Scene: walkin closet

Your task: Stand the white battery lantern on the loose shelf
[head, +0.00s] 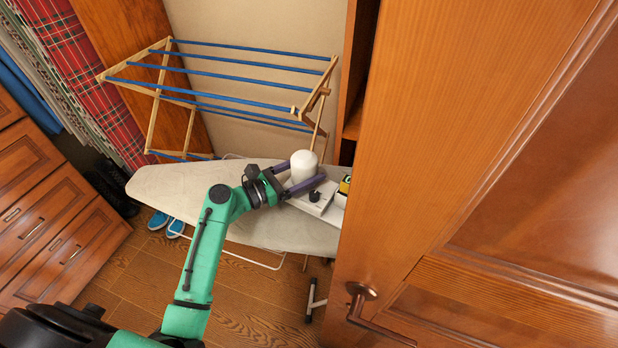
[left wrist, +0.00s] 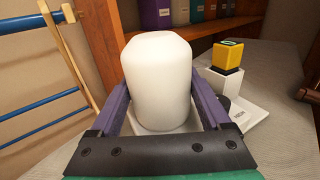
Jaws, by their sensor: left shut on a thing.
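The white lantern (head: 304,166) is a rounded cylinder, upright above the right part of the ironing board. It fills the middle of the left wrist view (left wrist: 160,80). My left gripper (head: 303,180) is shut on it, with one purple finger on each side. A flat white piece (head: 318,207) with a dark knob lies on the ironing board just below the lantern. I cannot tell whether it is the loose shelf, or whether the lantern's base touches anything, since the gripper hides the base. My right gripper is out of view.
The grey ironing board (head: 190,190) is bare on its left. A yellow-and-black block (left wrist: 228,55) on a white stand is right of the lantern. A drying rack (head: 215,75) with blue bars stands behind. A wooden door (head: 460,130) closes off the right.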

